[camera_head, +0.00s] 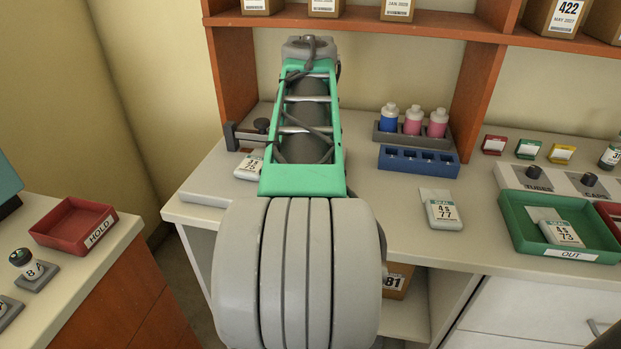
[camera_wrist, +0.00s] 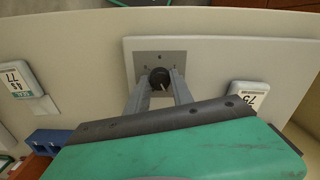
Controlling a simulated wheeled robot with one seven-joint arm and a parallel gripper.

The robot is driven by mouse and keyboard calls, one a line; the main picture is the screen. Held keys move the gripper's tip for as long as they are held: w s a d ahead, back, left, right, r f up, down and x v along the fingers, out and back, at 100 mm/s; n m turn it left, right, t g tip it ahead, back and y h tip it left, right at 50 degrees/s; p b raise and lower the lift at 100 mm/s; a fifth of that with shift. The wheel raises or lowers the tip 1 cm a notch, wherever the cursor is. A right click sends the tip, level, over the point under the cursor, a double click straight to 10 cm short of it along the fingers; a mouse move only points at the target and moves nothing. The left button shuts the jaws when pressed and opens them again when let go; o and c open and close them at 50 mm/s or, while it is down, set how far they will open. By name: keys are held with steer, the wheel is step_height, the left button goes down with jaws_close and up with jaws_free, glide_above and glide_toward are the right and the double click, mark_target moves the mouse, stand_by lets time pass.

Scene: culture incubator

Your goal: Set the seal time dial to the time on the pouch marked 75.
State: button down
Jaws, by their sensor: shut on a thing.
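The seal time dial (camera_wrist: 158,74) is a dark round knob with a pale pointer line, on a square grey plate (camera_wrist: 147,60) with small marks I cannot read. The pointer slants toward the lower right of the wrist view. My gripper (camera_wrist: 160,80) is shut on the dial, one finger on each side. The pouch marked 75 (camera_wrist: 247,96) lies to the right, upside down in this view; its time is not readable. In the head view this pouch (camera_head: 248,168) lies left of my arm, partly covered. My arm hides the dial and fingers there.
A pouch marked 77 (camera_head: 442,210), reading 4 s, lies on the bench right of my arm. A green OUT tray (camera_head: 515,222) holds a pouch marked 73 (camera_head: 562,232). A blue rack (camera_head: 420,160) and bottles stand at the back; a red HOLD tray (camera_head: 50,221) is left.

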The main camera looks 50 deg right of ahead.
steer(key=shift+f, duration=0.15)
steer(key=c, duration=1.1)
jaws_free()
step_height(320, 180, up, 8)
steer(key=shift+p, duration=1.15)
